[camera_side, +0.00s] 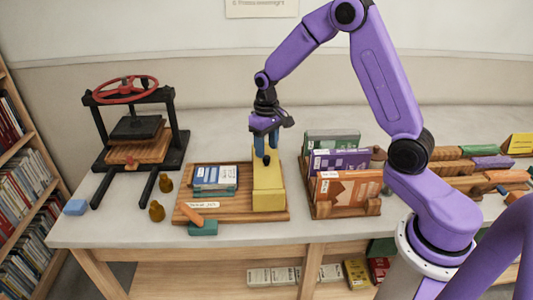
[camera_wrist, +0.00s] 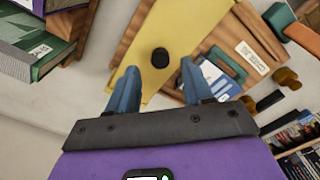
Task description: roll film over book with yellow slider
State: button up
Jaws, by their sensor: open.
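The yellow slider (camera_side: 269,190) stands at the right part of a wooden board (camera_side: 240,213). It shows in the wrist view (camera_wrist: 185,30) as a long yellow plate with a black knob (camera_wrist: 160,58). The book (camera_side: 214,176), blue and white with a teal edge, lies on the board left of the slider; in the wrist view it is partly behind a finger (camera_wrist: 218,82). My gripper (camera_side: 262,154) points down above the slider. Its blue fingers are open and appear on either side of the knob in the wrist view (camera_wrist: 160,68). I cannot make out the film.
A press with a red wheel (camera_side: 125,88) stands at the left. A wooden rack of upright books (camera_side: 345,207) stands close to the board's right. A teal block (camera_side: 203,228) with an orange handle sits at the board's front edge. Brown weights (camera_side: 156,211) stand left of the board.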

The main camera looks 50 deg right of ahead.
aim_at(266, 157)
jog(key=shift+f, duration=1.6)
grip_shut()
jog(key=w+a, duration=1.6)
jog(key=shift+w+a+r, duration=0.1)
jog(key=shift+a, duration=0.05)
jog(key=shift+a, duration=0.1)
jog(key=shift+c, duration=0.4)
grip_release()
jog(key=shift+w, duration=0.1)
jog(key=shift+o, duration=0.4)
